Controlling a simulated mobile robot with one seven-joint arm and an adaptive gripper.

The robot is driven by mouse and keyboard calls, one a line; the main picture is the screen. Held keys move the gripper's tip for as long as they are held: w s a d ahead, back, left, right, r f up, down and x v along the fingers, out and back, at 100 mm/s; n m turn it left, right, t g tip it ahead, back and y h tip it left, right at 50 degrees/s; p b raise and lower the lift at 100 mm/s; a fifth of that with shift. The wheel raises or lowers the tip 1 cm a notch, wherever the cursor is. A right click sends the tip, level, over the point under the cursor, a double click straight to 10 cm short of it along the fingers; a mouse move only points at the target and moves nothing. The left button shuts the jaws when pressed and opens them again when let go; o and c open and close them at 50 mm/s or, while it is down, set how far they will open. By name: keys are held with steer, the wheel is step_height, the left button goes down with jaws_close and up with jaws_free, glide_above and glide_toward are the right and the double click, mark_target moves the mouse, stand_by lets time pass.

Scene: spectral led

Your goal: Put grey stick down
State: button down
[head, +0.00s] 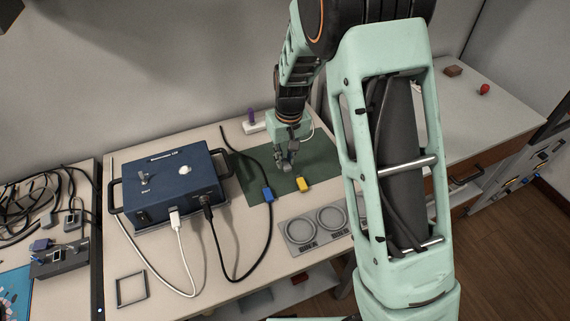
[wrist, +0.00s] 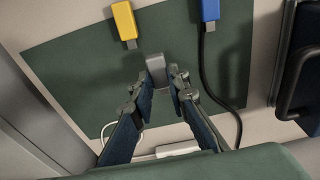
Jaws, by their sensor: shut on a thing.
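A grey stick (wrist: 155,67) is between the fingertips of my gripper (wrist: 158,84) in the wrist view. My gripper is shut on it, over the dark green mat (wrist: 70,72). The mat also shows in the head view (head: 322,165). There my gripper (head: 286,160) points down over the mat, and the stick is too small to make out clearly. I cannot tell whether the stick touches the mat.
A yellow stick (head: 303,184) and a blue connector (head: 268,194) on a black cable lie near the mat's front edge. A blue box (head: 168,182) stands left. Two round grey dishes (head: 315,229) are in front. A white strip with a purple piece (head: 252,122) lies behind.

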mark_target(285, 163)
steer(key=shift+f, duration=1.3)
steer(key=shift+s, duration=0.1)
steer(key=shift+f, duration=0.25)
steer(key=c, duration=1.9)
jaws_free()
steer(key=shift+r, duration=0.1)
steer(key=r, duration=0.4)
steer(key=s+r, duration=0.1)
steer(key=r, duration=0.3)
steer(key=r+p, duration=0.1)
steer(key=r, duration=0.3)
steer(key=shift+s+d+r, duration=0.1)
steer(key=shift+s+d, duration=0.05)
steer(key=shift+d, duration=0.1)
